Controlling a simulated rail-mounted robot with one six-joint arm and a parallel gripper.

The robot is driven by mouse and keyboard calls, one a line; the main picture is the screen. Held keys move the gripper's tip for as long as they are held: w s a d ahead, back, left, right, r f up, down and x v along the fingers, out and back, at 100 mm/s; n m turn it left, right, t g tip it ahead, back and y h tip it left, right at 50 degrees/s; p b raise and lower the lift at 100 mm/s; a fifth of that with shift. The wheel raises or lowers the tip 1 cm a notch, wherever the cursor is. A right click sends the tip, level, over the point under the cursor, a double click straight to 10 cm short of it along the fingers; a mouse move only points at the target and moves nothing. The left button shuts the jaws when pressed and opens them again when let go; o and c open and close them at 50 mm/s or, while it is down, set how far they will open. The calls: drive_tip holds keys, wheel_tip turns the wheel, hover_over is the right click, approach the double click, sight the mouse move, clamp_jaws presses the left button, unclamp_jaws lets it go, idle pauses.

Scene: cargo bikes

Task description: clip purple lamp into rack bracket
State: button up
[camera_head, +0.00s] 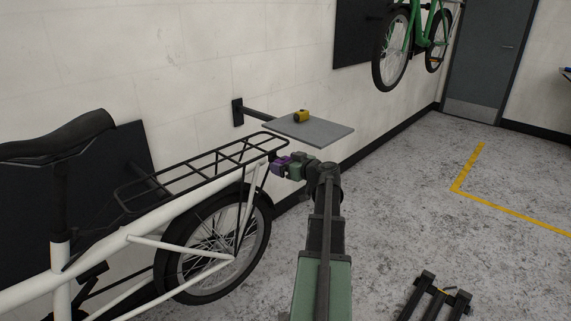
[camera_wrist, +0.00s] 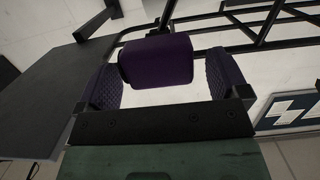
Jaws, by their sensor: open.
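The purple lamp (camera_wrist: 157,60) is a rounded dark purple block in the wrist view, at the end of the black rack (camera_wrist: 265,22). A black bracket piece (camera_wrist: 166,14) shows right behind it; whether the lamp is fully clipped in I cannot tell. My gripper (camera_wrist: 166,68) is open, with one purple ridged pad on each side of the lamp and a visible gap to both. In the head view my gripper (camera_head: 285,167) is at the rear end of the white bike's rack (camera_head: 205,165); lamp and purple pads are hard to tell apart there.
A grey wall shelf (camera_head: 325,131) holding a yellow lamp (camera_head: 302,116) is just behind my gripper. The white bike's rear wheel (camera_head: 222,250) is below the rack. A green bike (camera_head: 420,35) hangs on the wall. The floor to the right is mostly clear, with a black stand (camera_head: 437,297) in front.

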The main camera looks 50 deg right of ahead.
drive_tip(key=s+r+p, duration=0.1)
drive_tip(key=s, duration=0.9)
drive_tip(key=shift+s+a+r, duration=0.2)
drive_tip(key=shift+a+r, duration=0.1)
drive_tip(key=shift+a, duration=0.15)
